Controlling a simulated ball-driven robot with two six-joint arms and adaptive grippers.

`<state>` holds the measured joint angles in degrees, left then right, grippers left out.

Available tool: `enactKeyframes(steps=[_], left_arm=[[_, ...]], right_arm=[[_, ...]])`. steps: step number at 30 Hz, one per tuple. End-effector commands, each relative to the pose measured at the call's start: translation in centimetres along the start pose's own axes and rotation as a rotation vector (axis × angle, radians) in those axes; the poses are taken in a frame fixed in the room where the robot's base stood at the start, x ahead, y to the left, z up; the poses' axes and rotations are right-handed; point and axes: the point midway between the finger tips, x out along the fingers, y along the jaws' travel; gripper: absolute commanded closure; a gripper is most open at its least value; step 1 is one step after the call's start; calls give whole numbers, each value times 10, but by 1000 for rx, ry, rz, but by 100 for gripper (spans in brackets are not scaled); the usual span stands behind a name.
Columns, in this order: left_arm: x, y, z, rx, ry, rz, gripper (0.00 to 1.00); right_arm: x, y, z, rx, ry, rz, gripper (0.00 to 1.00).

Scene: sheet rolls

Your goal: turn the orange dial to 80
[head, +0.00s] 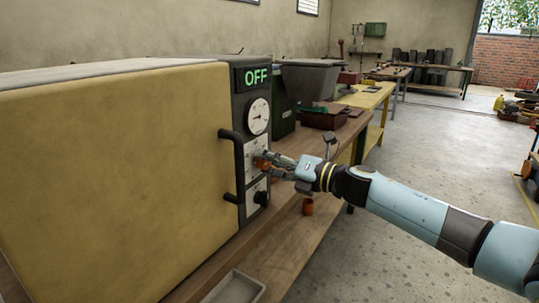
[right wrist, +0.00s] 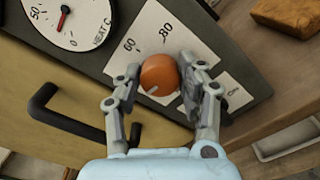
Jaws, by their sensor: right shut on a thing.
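The orange dial (right wrist: 159,74) sits on a white scale plate (right wrist: 133,30) on the dark control panel. The numbers 60 and 80 show above it in the right wrist view, and a 0 is partly seen at the right. A pale mark on the dial's lower left edge points away from 60 and 80. My right gripper (right wrist: 160,80) is shut on the dial, one finger on each side. In the head view my right gripper (head: 264,161) reaches the panel from the right and partly hides the dial. My left gripper is not in view.
The yellow oven-like box (head: 110,170) has a dark handle (head: 229,165) close by the dial. Above are a round gauge (head: 258,116) and a green OFF display (head: 256,77). A black knob (head: 262,198) is below.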

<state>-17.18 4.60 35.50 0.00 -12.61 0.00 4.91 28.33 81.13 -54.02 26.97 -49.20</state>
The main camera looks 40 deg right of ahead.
Motion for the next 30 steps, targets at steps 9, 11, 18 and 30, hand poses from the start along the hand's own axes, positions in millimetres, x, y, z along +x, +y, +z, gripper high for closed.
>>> enactKeyframes(steps=[9,11,18,30], left_arm=[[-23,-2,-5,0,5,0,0],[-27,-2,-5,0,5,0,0],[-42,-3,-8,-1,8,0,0],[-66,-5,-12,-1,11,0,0]], right_arm=[[0,1,2,299,-1,-1,93],[0,1,2,357,-1,-2,93],[0,0,1,585,-1,-2,93],[0,-2,0,965,-2,-2,93]])
